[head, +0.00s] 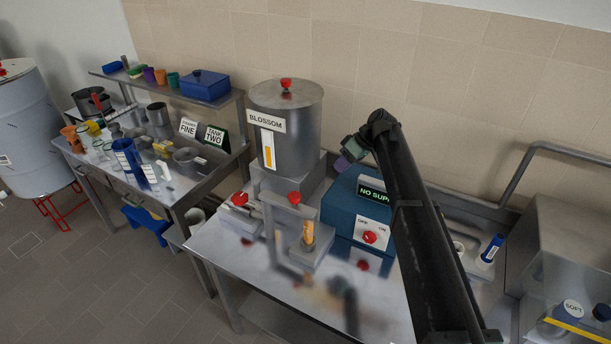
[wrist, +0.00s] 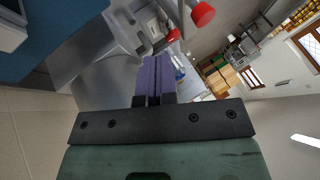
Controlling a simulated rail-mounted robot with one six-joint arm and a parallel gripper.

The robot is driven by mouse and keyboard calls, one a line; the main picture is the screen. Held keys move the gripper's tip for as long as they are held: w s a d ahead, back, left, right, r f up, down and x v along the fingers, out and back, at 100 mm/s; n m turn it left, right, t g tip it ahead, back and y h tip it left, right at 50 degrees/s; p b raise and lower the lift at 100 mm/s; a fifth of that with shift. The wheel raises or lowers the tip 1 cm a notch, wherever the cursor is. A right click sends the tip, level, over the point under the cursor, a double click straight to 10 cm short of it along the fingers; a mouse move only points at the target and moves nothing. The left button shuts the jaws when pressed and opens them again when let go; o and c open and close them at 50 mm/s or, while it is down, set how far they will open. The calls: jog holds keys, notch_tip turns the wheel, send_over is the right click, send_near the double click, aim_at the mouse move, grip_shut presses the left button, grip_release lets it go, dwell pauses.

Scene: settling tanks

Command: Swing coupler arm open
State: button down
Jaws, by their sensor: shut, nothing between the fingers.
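A grey bracket-like arm (head: 270,232) with a red knob (head: 294,198) on top stands on the steel table in front of the tank; I take it to be the coupler arm. Beside it a small grey block (head: 306,256) carries an upright orange piece (head: 308,232). My gripper (head: 343,164), with purple fingers, is behind and to the right of the arm, above the blue box's left end, apart from the knob. In the wrist view my fingers (wrist: 154,78) are together with nothing between them. Grey metal parts and a red knob (wrist: 203,14) show beyond them.
The steel tank labelled BLOSSOM (head: 298,130) stands behind the arm. A blue box (head: 342,205) with a NO SUPPLY-like display and red switch (head: 370,237) stands to the right. A red-handled valve (head: 240,199) is at the left.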

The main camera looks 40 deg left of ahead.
jog(key=shift+s+a+r+n, duration=0.1)
jog(key=shift+a+r+n, duration=0.1)
jog(key=shift+a, duration=0.4)
jog(key=shift+s+a+r+n, duration=0.1)
jog(key=shift+a+r+n, duration=0.1)
jog(key=shift+a, duration=0.4)
jog(key=shift+f, duration=0.15)
jog(key=b, duration=0.8)
send_near(287, 199)
notch_tip(287, 199, down, 3)
jog(key=shift+s+d+p, duration=0.15)
jog(key=shift+s+p, duration=0.15)
jog(key=shift+s, duration=0.1)
jog(key=shift+d, duration=0.15)
